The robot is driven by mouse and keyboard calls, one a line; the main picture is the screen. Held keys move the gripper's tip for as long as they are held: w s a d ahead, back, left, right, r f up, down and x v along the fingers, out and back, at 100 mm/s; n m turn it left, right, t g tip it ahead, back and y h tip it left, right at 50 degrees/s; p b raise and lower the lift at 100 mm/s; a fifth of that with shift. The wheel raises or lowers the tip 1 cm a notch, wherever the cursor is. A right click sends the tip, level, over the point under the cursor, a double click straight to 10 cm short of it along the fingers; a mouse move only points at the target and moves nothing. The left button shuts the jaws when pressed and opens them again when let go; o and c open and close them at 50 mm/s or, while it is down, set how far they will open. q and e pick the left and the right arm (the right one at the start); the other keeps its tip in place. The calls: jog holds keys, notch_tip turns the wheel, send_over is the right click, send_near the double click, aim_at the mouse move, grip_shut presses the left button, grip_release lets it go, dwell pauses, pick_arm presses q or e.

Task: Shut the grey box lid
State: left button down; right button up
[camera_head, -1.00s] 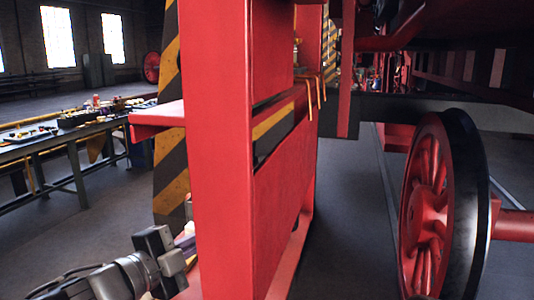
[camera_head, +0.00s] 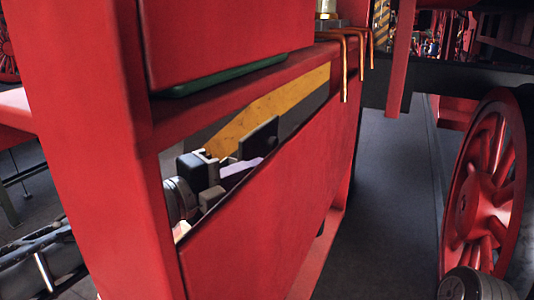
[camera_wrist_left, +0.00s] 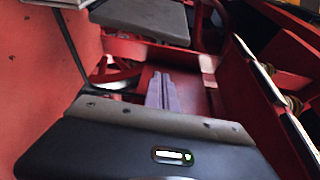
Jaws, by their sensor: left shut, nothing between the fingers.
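My left gripper (camera_head: 240,169) reaches in behind the red panel from the left, partly hidden by the red frame. In the left wrist view its fingers (camera_wrist_left: 165,92) are together and empty, above a red surface. A flat grey plate (camera_wrist_left: 145,18) lies beyond the fingertips at the top of that view; it may be the grey box lid, but I cannot be sure. In the head view a dark plate (camera_head: 259,138) stands close to the fingers; I cannot tell if it is the same piece. No grey box body shows clearly. My right gripper is out of view.
A red upright (camera_head: 95,130) and red panel (camera_head: 270,215) stand close in front of my left arm, with a narrow gap above the panel. Copper-coloured pipes (camera_head: 346,70) hang at its far end. A red spoked wheel (camera_head: 485,195) stands right. Grey floor (camera_head: 390,200) lies between.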

aim_at(270, 148)
pick_arm(q)
jog(key=w+d+p, duration=0.1)
jog(key=w+d, duration=0.2)
jog(key=w, duration=0.5)
jog(key=shift+w+d, duration=0.15)
jog(key=shift+w, duration=0.2)
jog(key=shift+a, duration=0.2)
jog(key=shift+w+a+r+n+t, duration=0.2)
jog(key=shift+a+n, duration=0.2)
jog(key=shift+n, duration=0.15)
jog(key=shift+w+a+r+n+t, duration=0.2)
jog(key=shift+a+n, duration=0.2)
jog(key=shift+n, duration=0.15)
jog(key=w+a+f+n+t+b, duration=0.2)
jog(key=a+n+b, duration=0.2)
jog(key=a+n, duration=0.2)
jog(key=w+a+f+n+t+b, duration=0.2)
jog(key=w+a+n+b, duration=0.1)
jog(key=a+n+b, duration=0.2)
jog(key=shift+a+n+t, duration=0.3)
jog(key=shift+a+n, duration=0.1)
jog(key=shift+n, duration=0.4)
jog(key=shift+f, duration=0.1)
